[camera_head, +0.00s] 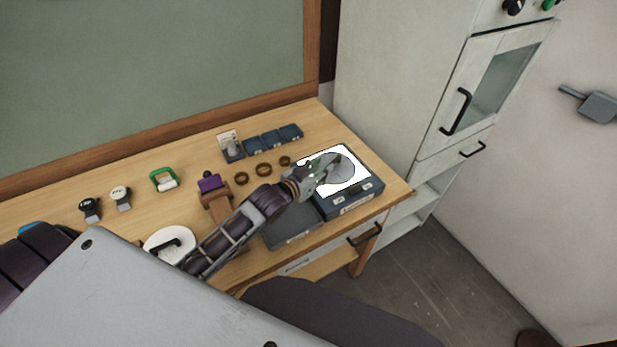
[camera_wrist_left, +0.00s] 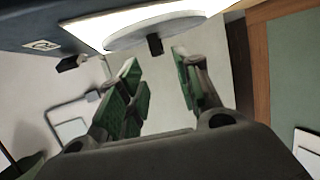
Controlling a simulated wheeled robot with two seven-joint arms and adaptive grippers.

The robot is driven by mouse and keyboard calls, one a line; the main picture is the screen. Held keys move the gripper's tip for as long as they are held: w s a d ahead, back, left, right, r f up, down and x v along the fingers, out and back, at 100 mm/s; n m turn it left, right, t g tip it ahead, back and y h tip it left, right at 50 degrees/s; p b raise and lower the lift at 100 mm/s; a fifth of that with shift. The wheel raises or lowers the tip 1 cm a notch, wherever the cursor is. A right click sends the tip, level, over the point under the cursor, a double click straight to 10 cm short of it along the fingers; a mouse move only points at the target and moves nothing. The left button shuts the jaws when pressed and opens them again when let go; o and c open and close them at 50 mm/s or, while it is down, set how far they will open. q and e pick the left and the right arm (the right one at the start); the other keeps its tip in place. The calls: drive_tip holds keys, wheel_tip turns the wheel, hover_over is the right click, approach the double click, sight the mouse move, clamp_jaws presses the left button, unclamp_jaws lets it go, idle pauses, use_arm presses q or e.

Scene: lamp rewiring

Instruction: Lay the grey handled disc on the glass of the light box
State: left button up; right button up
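The grey disc (camera_head: 341,168) lies on the lit white glass of the light box (camera_head: 357,203), partly hidden by my left gripper in the head view. The left wrist view shows the disc (camera_wrist_left: 155,31) flat against the glass (camera_wrist_left: 95,32), with its short dark handle (camera_wrist_left: 155,45) sticking out toward my gripper. My left gripper (camera_head: 323,171) is just above the disc. In the left wrist view its green-padded fingers (camera_wrist_left: 154,62) are spread apart, with the handle near the gap between their tips and not clasped. My right gripper is not in view.
A dark grey tray (camera_head: 292,229) adjoins the light box on the left. Brass rings (camera_head: 264,170), blue boxes (camera_head: 272,140), a purple-topped stand (camera_head: 211,185) and a white round piece with a black handle (camera_head: 157,236) occupy the table. A tall cabinet (camera_head: 400,85) stands behind right.

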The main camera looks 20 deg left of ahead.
use_arm(q)
drive_tip(key=shift+v, duration=2.9)
